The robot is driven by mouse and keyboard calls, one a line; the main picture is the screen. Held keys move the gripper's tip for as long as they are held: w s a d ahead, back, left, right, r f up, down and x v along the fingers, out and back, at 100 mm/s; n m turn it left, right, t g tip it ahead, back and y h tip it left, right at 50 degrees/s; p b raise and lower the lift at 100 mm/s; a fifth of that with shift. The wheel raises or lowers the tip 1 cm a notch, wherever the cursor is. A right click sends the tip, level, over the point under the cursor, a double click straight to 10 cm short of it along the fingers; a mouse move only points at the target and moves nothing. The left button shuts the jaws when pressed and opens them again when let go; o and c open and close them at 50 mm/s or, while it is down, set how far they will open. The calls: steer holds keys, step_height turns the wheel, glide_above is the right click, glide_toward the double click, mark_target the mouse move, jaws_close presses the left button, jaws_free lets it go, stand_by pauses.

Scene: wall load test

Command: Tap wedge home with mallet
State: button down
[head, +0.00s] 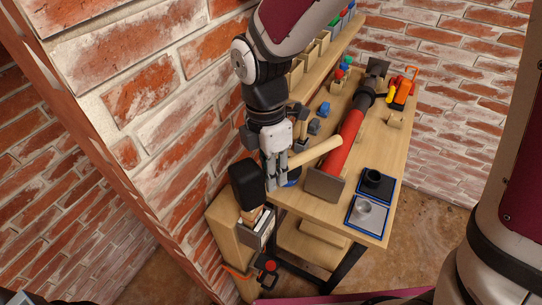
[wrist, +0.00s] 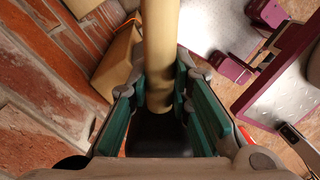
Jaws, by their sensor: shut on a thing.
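My gripper (head: 277,176) is shut on the light wooden handle (head: 318,151) of the mallet, close to its black head (head: 248,184). In the wrist view the handle (wrist: 160,55) runs between the teal finger pads, with part of the dark head (wrist: 157,135) below. A small wooden piece, likely the wedge (head: 254,214), shows just under the head beside a grey metal plate (head: 262,230) by the brick wall. The head hides its top, and I cannot tell whether they touch.
A brick wall (head: 150,100) is close on the left. A wooden box (head: 233,225) stands at its foot.

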step_height(320, 180, down, 2)
steer(key=shift+f+b, duration=0.25)
steer(key=shift+b, duration=0.15)
steer(key=shift+r+p, duration=0.75)
steer(key=shift+r, duration=0.55)
steer(key=shift+f, duration=0.2)
steer(key=shift+f, duration=0.45)
steer(key=shift+f, duration=0.1)
